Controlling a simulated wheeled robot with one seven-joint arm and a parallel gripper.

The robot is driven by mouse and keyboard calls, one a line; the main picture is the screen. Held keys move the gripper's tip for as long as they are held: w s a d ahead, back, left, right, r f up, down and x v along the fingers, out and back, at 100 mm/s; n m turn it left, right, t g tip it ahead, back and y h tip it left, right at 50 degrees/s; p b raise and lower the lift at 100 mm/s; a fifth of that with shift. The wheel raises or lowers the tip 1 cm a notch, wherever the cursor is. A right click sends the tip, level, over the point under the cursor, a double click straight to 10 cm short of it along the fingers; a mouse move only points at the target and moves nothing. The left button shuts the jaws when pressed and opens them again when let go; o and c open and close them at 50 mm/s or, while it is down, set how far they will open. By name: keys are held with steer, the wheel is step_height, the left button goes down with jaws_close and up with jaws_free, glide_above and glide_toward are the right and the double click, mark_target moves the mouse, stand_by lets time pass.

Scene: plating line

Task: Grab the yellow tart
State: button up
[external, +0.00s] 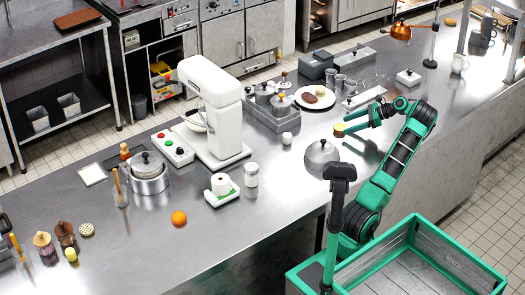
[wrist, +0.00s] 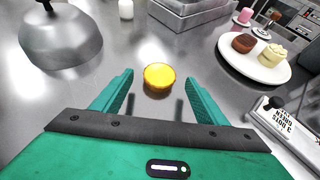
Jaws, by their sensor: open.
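The yellow tart (wrist: 158,76) is a small round yellow piece with a darker orange rim. In the wrist view it lies on the steel counter, just beyond and between the fingertips of my gripper (wrist: 158,85). The green fingers are apart, with nothing held between them. In the external view the tart (external: 339,130) shows at the left end of my gripper (external: 345,127), partly hidden by the fingers.
A steel dome cover (wrist: 60,35) stands left of my gripper. A steel container (wrist: 188,12) stands behind. Bare counter surrounds the tart.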

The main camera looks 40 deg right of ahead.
mark_target(340, 127)
steer(key=x, duration=0.3)
steer(key=shift+w, duration=0.1)
steer(key=c, duration=0.8)
steer(key=shift+r, duration=0.15)
